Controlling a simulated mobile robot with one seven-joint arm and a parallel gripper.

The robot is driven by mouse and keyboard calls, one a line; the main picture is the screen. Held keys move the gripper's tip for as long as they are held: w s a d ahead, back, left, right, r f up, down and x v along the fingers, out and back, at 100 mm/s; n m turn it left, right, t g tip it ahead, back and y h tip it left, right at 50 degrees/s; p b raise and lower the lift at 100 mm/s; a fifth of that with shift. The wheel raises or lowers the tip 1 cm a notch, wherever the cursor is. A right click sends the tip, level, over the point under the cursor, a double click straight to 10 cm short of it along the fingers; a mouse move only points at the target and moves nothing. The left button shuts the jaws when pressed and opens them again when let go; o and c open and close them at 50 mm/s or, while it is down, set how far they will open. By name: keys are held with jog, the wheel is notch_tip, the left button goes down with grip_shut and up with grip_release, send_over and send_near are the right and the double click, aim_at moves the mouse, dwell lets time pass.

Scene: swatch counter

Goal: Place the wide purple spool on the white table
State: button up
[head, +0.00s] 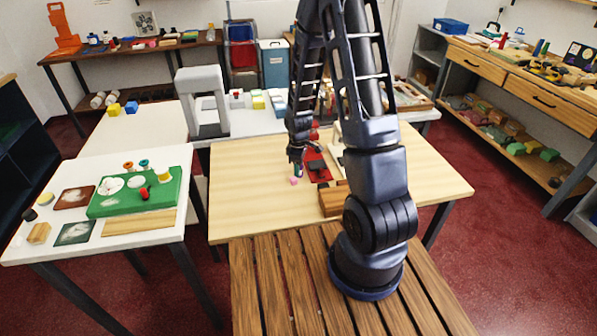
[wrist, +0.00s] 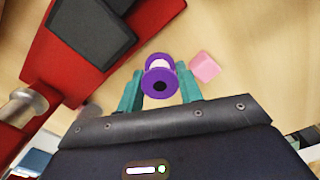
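The wide purple spool (wrist: 160,84) has purple flanges and a pale pink core. In the wrist view it sits between the two teal fingers of my gripper (wrist: 161,88). The fingers are very close to its rim on both sides; whether they press on it is not clear. In the head view my gripper (head: 297,161) is low over the near wooden table (head: 245,180), and I cannot make out the spool there. A white table (head: 140,239) stands at the left. It bears a green board, several spools and swatches.
A red mat (wrist: 62,62) with a dark block (wrist: 92,27) is close by. A wooden box (head: 333,198) stands near my arm.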

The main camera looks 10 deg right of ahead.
jog(key=shift+c, duration=1.3)
notch_tip(320, 180, up, 19)
jog(key=w+d+f+m, duration=0.2)
jog(key=w+d+m, duration=0.2)
jog(key=w+m, duration=0.65)
jog(key=w+d+f+m, duration=0.2)
jog(key=w+d+m, duration=0.3)
jog(key=w, duration=1.1)
notch_tip(320, 180, up, 5)
jog(key=m, duration=0.3)
send_over(290, 171)
jog(key=shift+n, duration=0.25)
notch_tip(290, 171, down, 20)
jog(key=shift+w+r, duration=0.1)
jog(key=shift+r, duration=0.05)
